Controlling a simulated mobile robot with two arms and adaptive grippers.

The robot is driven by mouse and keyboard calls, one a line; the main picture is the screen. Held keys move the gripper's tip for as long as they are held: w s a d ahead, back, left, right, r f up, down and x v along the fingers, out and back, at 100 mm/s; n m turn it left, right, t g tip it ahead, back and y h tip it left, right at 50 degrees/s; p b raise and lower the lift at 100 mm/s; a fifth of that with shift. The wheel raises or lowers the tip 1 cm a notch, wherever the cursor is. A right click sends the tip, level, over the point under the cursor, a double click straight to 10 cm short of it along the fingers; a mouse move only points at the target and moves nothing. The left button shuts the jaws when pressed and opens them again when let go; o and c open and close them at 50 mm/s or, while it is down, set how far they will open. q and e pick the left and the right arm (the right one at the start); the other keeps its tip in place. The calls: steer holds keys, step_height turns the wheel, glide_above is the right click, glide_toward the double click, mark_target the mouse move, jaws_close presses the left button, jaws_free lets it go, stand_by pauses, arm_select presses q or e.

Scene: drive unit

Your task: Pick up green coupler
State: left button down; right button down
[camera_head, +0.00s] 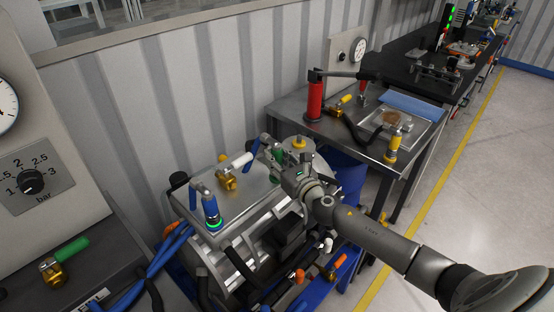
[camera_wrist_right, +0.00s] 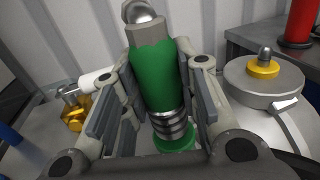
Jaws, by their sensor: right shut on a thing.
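The green coupler (camera_wrist_right: 152,75) stands between the two fingers of my right gripper (camera_wrist_right: 155,95) in the right wrist view, with a grey metal top and a ribbed metal lower part. A green ring (camera_wrist_right: 178,140) shows just below it; I cannot tell whether the two are apart. My right gripper is shut on the coupler. In the head view, the right gripper (camera_head: 277,160) is above the back right of the metal drive unit (camera_head: 242,207), and the coupler is mostly hidden there. My left gripper is not in view.
A blue coupler (camera_head: 211,208) and a white-handled brass valve (camera_head: 232,172) stand on the drive unit. A yellow fitting (camera_head: 299,143) is close beside my gripper. A metal table (camera_head: 290,107) with a red-bodied tool (camera_head: 314,101) is behind right. A green-handled valve (camera_head: 62,258) lies at left.

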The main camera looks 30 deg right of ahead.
steer(key=s+a+r+p, duration=0.1)
steer(key=s+a+r, duration=0.6)
steer(key=s+r, duration=0.4)
steer(key=shift+s+a+r, duration=0.35)
steer(key=shift+a+r, duration=0.05)
steer(key=shift+r, duration=0.25)
steer(key=shift+r+p, duration=0.65)
steer(key=shift+p, duration=0.2)
steer(key=shift+r+p, duration=2.35)
steer(key=shift+p, duration=0.15)
